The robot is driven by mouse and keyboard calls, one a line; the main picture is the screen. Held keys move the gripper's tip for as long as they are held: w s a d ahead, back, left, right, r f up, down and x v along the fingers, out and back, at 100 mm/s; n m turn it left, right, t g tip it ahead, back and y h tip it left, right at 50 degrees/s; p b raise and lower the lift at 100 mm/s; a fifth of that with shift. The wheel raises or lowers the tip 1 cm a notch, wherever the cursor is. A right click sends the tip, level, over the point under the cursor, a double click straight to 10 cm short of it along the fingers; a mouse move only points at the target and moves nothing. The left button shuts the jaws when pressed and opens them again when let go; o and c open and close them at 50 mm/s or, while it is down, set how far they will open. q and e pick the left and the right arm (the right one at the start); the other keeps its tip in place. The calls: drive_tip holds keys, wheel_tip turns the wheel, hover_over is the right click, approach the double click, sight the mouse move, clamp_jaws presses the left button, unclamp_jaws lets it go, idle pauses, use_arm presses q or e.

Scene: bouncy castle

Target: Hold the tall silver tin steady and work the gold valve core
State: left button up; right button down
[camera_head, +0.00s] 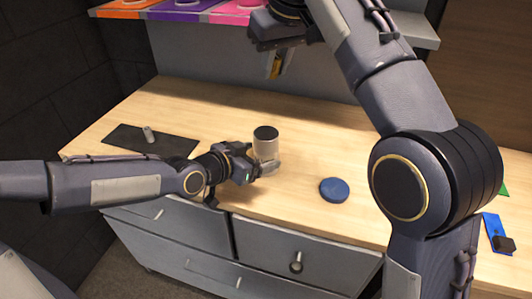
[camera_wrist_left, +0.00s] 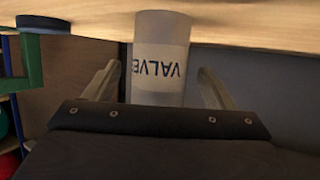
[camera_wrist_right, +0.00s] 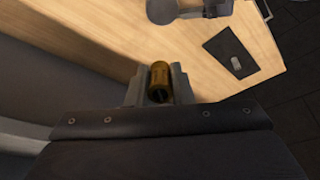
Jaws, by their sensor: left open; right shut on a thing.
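The tall silver tin (camera_head: 265,146) stands upright on the wooden tabletop, with a dark round top. In the left wrist view the tin (camera_wrist_left: 160,55) shows a label reading "VALVE", upside down. My left gripper (camera_head: 268,168) is open, with one finger on either side of the tin; gaps show between fingers and tin. My right gripper (camera_head: 274,72) is raised above and behind the tin. It is shut on the gold valve core (camera_head: 274,66), a short gold cylinder. In the right wrist view the valve core (camera_wrist_right: 160,82) sits between the fingertips.
A blue round lid (camera_head: 334,189) lies right of the tin. A dark mat (camera_head: 178,144) with a small grey cylinder (camera_head: 149,134) lies at the left. A blue piece (camera_head: 498,232) with a black block is at the far right. A shelf (camera_head: 408,30) with colored panels runs above the back.

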sight(259, 156)
use_arm(q)
drive_tip(key=shift+x, duration=1.8)
drive_tip(key=shift+c, duration=0.3)
drive_tip(key=c, duration=1.1)
drive_tip(key=shift+o, duration=0.2)
use_arm(e)
wheel_tip(259, 156, down, 11)
drive_tip(key=w, duration=0.1)
drive_tip(key=shift+d, duration=0.2)
drive_tip(key=shift+r, duration=0.1)
drive_tip(key=c, duration=1.2)
unclamp_jaws()
drive_tip(key=shift+r, duration=0.1)
